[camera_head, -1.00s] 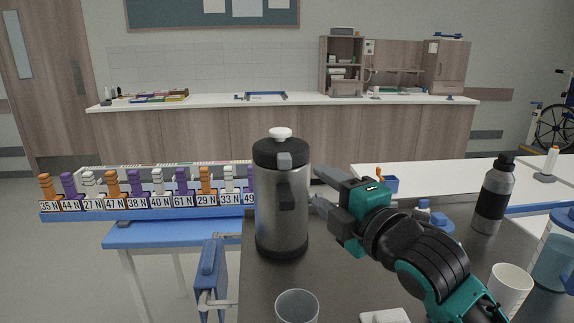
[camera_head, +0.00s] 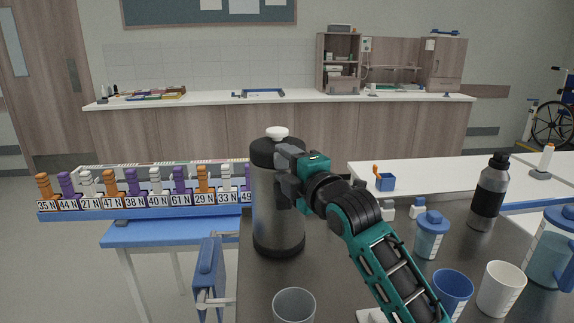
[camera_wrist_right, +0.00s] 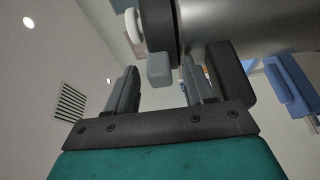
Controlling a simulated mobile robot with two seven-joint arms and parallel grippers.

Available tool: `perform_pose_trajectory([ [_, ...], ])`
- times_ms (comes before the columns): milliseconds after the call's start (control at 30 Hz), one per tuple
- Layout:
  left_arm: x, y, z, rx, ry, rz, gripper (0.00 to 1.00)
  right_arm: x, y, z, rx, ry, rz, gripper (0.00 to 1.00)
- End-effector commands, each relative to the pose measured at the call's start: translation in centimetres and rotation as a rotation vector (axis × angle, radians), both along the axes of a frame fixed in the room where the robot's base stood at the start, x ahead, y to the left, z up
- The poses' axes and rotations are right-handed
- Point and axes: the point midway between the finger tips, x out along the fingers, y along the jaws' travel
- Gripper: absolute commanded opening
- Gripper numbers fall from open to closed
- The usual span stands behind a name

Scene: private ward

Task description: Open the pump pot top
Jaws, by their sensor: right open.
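The pump pot (camera_head: 277,225) is a tall silver cylinder with a black top and a white knob (camera_head: 277,132). It stands upright on the dark table. My right gripper (camera_head: 284,163) is at the upper front of the pot and hides its spout and part of its handle. In the right wrist view the gripper (camera_wrist_right: 155,85) is open, with the grey spout (camera_wrist_right: 160,69) just beyond and between its fingers; I cannot tell if they touch. The pot body (camera_wrist_right: 250,25) lies sideways there. The left gripper is not in view.
A clear glass (camera_head: 294,306) stands in front of the pot. A blue cup (camera_head: 452,290), a white cup (camera_head: 501,288), a blue-lidded jar (camera_head: 431,236) and a dark bottle (camera_head: 489,195) stand to the right. A numbered rack (camera_head: 140,210) is at left.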

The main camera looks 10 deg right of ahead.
Motion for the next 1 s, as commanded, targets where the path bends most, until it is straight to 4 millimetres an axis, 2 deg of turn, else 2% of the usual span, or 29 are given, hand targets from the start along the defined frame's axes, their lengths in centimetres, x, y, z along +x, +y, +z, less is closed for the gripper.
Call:
perform_pose_trajectory([
  [200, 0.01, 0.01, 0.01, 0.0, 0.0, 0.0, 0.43, 0.01, 0.01, 0.03, 0.0, -0.001, 0.0, 0.53],
  [767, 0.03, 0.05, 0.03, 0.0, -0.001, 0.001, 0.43, -0.01, 0.0, 0.0, 0.0, 0.0, 0.0, 0.0],
  [1000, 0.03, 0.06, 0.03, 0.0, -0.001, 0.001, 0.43, -0.01, -0.02, 0.0, 0.001, 0.0, 0.0, 0.0],
])
